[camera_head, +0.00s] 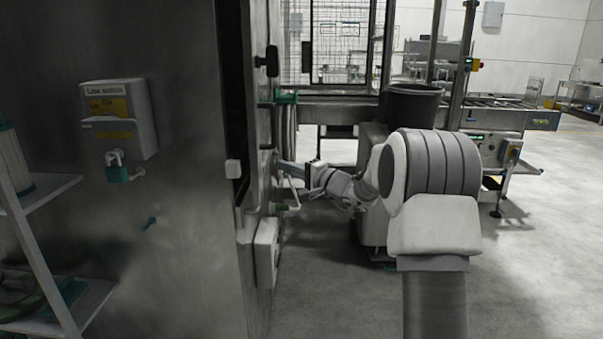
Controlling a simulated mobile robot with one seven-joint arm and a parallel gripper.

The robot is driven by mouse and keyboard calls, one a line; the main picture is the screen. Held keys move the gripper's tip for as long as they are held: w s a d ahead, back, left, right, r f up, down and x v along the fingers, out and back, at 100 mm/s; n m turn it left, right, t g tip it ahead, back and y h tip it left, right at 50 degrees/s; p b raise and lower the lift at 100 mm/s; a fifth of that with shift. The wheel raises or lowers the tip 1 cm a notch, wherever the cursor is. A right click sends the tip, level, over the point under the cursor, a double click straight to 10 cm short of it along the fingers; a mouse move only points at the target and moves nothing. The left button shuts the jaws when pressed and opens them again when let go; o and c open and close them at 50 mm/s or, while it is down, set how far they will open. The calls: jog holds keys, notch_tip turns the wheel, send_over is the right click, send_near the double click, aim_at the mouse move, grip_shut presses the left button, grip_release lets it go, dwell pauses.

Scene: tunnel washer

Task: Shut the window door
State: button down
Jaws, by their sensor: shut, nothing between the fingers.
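A framed, see-through panel (335,45) with a dark edge, which looks like the window door, stands beyond the machine's side face at upper centre. I cannot tell for sure how it joins the machine. A dark upright frame strip (233,95) runs along the machine's near corner, seen almost edge-on. My gripper (284,168) is shut and empty, pointing left close to the machine's side face, below the panel. Whether its tips touch the face is too small to tell. My arm covers part of the background.
A dark round bin (409,103) stands behind my arm. A conveyor (500,112) lies at the back right. The floor at right is clear.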

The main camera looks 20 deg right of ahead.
aim_at(261, 163)
jog(key=shift+w+a, duration=0.25)
jog(key=shift+a, duration=0.75)
jog(key=shift+w+a, duration=0.2)
jog(key=shift+a, duration=0.75)
